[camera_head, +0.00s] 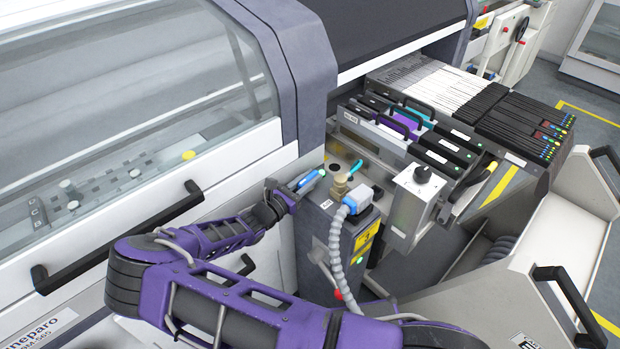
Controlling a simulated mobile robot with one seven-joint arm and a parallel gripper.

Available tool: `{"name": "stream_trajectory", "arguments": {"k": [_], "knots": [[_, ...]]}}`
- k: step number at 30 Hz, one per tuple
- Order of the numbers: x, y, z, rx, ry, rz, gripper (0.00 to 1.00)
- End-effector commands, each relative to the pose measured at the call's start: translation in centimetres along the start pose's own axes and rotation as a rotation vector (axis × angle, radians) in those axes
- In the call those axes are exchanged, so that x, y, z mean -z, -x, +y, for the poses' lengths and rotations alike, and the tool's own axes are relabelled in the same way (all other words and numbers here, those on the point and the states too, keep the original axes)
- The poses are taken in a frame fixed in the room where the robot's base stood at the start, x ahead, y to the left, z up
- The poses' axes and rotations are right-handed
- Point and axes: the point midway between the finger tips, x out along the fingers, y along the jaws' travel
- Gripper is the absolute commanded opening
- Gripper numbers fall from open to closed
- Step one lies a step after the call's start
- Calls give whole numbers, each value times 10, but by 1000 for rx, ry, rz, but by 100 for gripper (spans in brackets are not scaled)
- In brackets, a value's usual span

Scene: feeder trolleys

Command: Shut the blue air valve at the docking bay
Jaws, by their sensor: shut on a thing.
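A grey docking post (337,225) stands at the centre, with fittings on its top. A blue handle (308,180) lies at the post's top left edge, and my gripper (302,187) is shut on it. The fingers hide part of the handle, and I cannot tell clearly how it joins the valve body. A brass fitting (340,183) stands upright just right of the handle. A small teal lever (356,167) slants up to the right behind the fitting, apart from my gripper.
A grey connector with a blue collar (358,199) and a ribbed hose (336,245) sit in front of the fitting. The feeder trolley (525,155) stands to the right. A machine cover with a black handle (118,238) borders my arm on the left.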

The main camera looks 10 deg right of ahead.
Motion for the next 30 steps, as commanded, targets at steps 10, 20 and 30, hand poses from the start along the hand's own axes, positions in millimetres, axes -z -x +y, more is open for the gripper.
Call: {"name": "stream_trajectory", "arguments": {"k": [10, 20, 30], "knots": [[2, 0, 0, 117, -2, 1, 0], [0, 1, -1, 120, 0, 1, 34], [0, 0, -1, 120, 0, 0, 55]]}}
